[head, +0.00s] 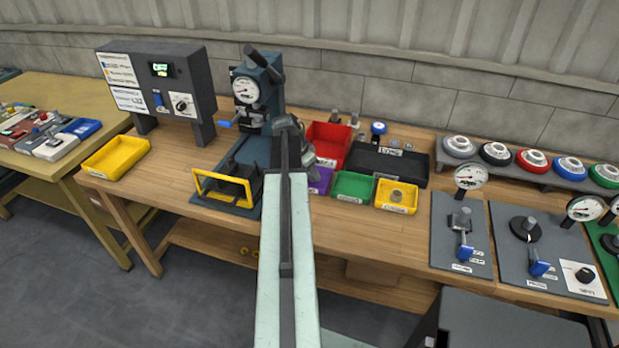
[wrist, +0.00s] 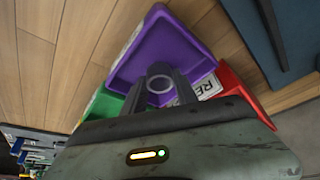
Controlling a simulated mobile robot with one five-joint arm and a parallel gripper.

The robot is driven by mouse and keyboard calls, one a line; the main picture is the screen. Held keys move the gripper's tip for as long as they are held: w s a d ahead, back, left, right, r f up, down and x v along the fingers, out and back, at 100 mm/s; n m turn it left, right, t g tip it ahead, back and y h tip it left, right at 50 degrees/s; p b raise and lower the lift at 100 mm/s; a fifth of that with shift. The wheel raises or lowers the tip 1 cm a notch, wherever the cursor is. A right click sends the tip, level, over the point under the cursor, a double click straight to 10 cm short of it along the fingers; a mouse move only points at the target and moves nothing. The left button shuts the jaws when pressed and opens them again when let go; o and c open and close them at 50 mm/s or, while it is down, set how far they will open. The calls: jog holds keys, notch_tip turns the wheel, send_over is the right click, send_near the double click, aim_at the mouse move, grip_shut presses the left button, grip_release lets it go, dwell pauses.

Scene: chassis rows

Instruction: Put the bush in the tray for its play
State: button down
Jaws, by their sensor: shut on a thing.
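My gripper (wrist: 162,88) is shut on a small grey ring-shaped bush (wrist: 160,84), seen end-on between the fingers in the wrist view. The bush is over the purple tray (wrist: 158,40); its height above the tray floor is not clear. In the head view my arm hides the bush and part of the purple tray (head: 320,178). Beside it are a red tray (head: 326,145), a green tray (head: 352,187), a yellow tray (head: 396,196) with a grey ring-like part in it, and a long black tray (head: 386,165). Most labels are too small to read.
A gauge stand (head: 258,90) rises left of my gripper, with a yellow-framed guard (head: 222,187) in front. A box with a small display (head: 160,80) and another yellow tray (head: 115,156) stand further left. Gauge plates (head: 461,235) and several coloured round parts (head: 532,160) are at right.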

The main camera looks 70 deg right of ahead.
jog(key=shift+f, duration=0.75)
jog(key=shift+w+a+r, duration=0.1)
jog(key=shift+w+r, duration=0.05)
jog(key=shift+r, duration=0.1)
jog(key=shift+f, duration=0.25)
jog(key=c, duration=1)
grip_release()
jog(key=shift+r, duration=0.1)
jog(key=shift+o, duration=0.2)
